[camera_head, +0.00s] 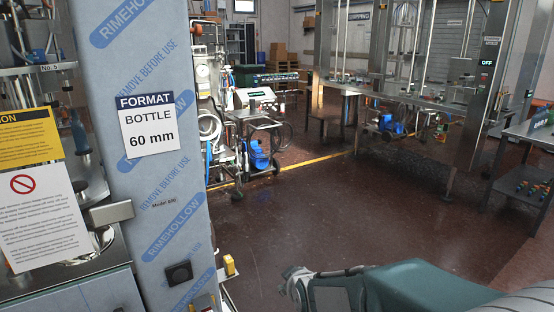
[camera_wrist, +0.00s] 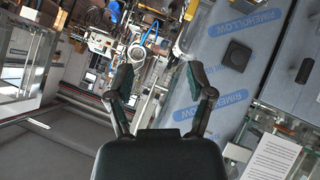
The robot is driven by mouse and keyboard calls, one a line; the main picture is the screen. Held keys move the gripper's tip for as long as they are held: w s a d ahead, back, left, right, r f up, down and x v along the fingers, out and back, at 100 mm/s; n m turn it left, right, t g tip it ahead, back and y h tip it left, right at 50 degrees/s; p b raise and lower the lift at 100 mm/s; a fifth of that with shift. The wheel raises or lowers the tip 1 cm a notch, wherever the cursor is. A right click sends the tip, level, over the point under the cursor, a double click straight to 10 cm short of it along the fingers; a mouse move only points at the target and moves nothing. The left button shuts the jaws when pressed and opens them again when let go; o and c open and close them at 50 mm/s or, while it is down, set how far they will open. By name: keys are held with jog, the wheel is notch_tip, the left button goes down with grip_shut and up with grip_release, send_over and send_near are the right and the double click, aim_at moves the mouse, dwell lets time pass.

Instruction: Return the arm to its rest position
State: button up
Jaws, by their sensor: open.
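My gripper (camera_wrist: 160,95) shows in the wrist view with its two fingers spread apart and nothing between them. In the head view my arm, with a green-grey link and a pale joint, reaches in along the bottom right, low over the floor; the fingers cannot be made out there. The nearest thing is the film-wrapped filler column (camera_head: 160,190) to the left, with blue RIMEHOLLOW print. The column also shows in the wrist view (camera_wrist: 262,65), tilted, behind and to the right of the fingers. No contact shows.
A format sign (camera_head: 149,126) and notices (camera_head: 42,215) are on the filler at left. A wheeled machine with a blue motor (camera_head: 257,155) stands behind. A steel frame (camera_head: 480,100) and a side table (camera_head: 528,190) stand at right. The brown floor (camera_head: 300,215) between is clear.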

jog(key=s+d+r+m+g+h, duration=0.1)
jog(key=s+d+r+m, duration=0.2)
jog(key=s, duration=0.5)
jog(key=s+d+r+m+g, duration=0.2)
jog(key=s+d, duration=0.3)
jog(key=s, duration=0.3)
jog(key=s+d+r+m+g+h, duration=0.1)
jog(key=s+d+r+m, duration=0.3)
jog(key=s, duration=0.4)
jog(key=shift+s+r+h, duration=0.2)
jog(key=shift+s+h, duration=0.1)
jog(key=shift+s, duration=0.1)
